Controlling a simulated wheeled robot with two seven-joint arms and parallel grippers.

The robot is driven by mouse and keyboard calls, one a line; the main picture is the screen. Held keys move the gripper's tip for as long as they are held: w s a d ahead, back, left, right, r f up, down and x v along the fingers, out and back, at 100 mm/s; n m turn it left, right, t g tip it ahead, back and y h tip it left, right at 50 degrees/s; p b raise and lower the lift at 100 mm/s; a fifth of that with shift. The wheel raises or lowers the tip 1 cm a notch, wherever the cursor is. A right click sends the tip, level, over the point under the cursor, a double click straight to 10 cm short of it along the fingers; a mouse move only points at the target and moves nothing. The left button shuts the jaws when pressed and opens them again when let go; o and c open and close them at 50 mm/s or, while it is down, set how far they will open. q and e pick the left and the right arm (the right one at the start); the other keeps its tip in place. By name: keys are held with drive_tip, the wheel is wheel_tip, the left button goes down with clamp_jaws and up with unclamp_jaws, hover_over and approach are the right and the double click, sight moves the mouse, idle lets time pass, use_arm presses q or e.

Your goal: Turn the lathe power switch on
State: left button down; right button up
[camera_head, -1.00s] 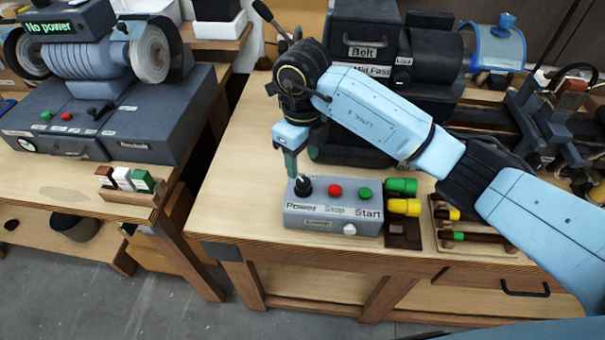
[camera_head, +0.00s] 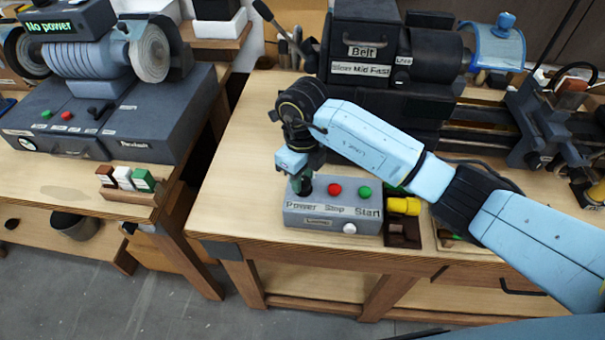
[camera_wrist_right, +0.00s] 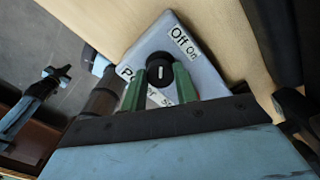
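The power switch is a black knob (camera_wrist_right: 160,73) with a white line. It stands at the left end of the grey control box (camera_head: 330,210), labelled Power, Stop and Start. In the right wrist view, an "Off On" label (camera_wrist_right: 184,43) lies beside the knob, whose line points roughly toward the "Off" side. My right gripper (camera_head: 303,186) is down at the knob, its green fingers apart on either side of it. I cannot tell whether they touch it. My left gripper is not in view.
A red button (camera_head: 334,189) and a green button (camera_head: 364,193) sit right of the knob. A yellow cylinder (camera_head: 403,206) lies right of the box. The lathe (camera_head: 385,100) stands behind. The grinder display (camera_head: 50,26) at left reads "No power". Bench left of the box is clear.

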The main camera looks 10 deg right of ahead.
drive_tip(key=shift+c, duration=1.2)
drive_tip(key=shift+m, duration=0.3)
drive_tip(key=m, duration=0.3)
drive_tip(key=shift+p, duration=0.35)
drive_tip(key=m, duration=0.5)
drive_tip(key=shift+p, duration=0.4)
drive_tip(key=m+p, duration=0.1)
drive_tip(key=m, duration=0.3)
drive_tip(key=shift+d+r+m, duration=0.1)
drive_tip(key=shift+m, duration=0.2)
drive_tip(key=m+p, duration=0.1)
drive_tip(key=m, duration=0.3)
drive_tip(key=shift+m+p, duration=0.3)
drive_tip(key=shift+p, duration=0.05)
